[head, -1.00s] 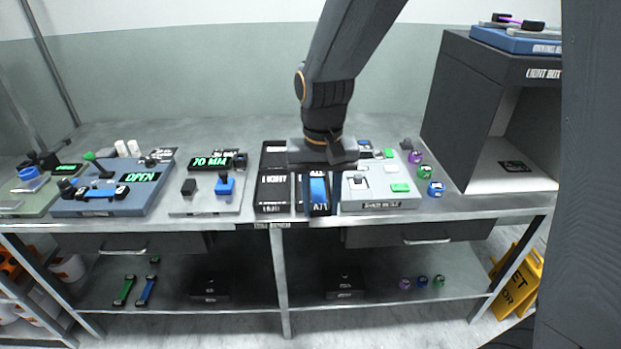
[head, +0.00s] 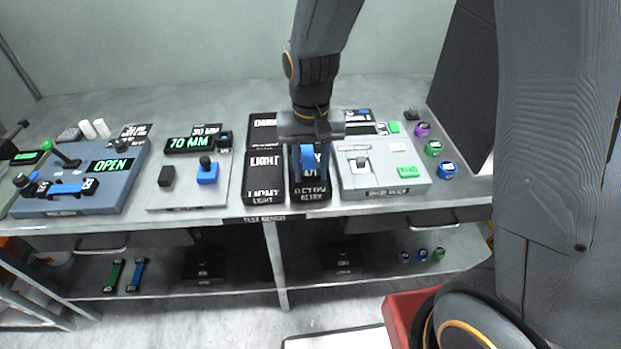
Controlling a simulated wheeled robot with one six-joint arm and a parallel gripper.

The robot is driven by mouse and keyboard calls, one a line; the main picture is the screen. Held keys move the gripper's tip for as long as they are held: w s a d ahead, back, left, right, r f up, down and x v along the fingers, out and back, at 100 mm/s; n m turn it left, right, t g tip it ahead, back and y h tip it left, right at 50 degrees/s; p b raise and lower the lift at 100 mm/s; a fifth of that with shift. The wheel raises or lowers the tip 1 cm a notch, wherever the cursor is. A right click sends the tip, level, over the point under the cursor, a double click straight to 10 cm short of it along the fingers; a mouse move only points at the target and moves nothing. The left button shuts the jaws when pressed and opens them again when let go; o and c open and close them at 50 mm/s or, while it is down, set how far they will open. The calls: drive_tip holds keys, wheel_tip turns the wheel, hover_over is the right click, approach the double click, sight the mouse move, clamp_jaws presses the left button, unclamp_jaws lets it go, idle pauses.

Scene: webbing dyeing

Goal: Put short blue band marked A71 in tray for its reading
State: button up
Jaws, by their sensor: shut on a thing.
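My gripper (head: 310,172) points down over the middle front dark tray (head: 311,198), its fingers shut on a short blue band (head: 308,158). The band is at the tray's opening; I cannot tell whether it touches the floor of the tray. Its mark is not readable now. The tray's front label is only partly legible. To its left is a dark tray marked LIGHT (head: 264,178), with a tray marked DARK (head: 264,128) behind it. Part of another tray behind my gripper is hidden.
A grey device with a green button (head: 411,174) stands close on the right. Several coloured spools (head: 433,148) lie beyond it. A red bin (head: 400,310) is on the floor.

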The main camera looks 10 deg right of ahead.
sight(311, 181)
drive_tip(key=shift+f+p, duration=0.4)
drive_tip(key=shift+f, duration=1.8)
drive_tip(key=shift+f, duration=0.15)
drive_tip(key=o, duration=1.1)
drive_tip(key=shift+o, duration=0.2)
wheel_tip(311, 181, up, 12)
drive_tip(key=shift+f+b, duration=0.1)
drive_tip(key=shift+b, duration=1.15)
drive_tip(key=shift+s+d, duration=0.1)
drive_tip(key=shift+d, duration=0.15)
drive_tip(key=s+d+f, duration=0.1)
drive_tip(key=s+d, duration=0.2)
drive_tip(key=d, duration=0.3)
drive_tip(key=s+d+f+t, duration=0.1)
drive_tip(key=s+d+f, duration=0.1)
drive_tip(key=s+d, duration=0.2)
drive_tip(key=shift+s+d+f, duration=0.2)
drive_tip(key=shift+d, duration=0.9)
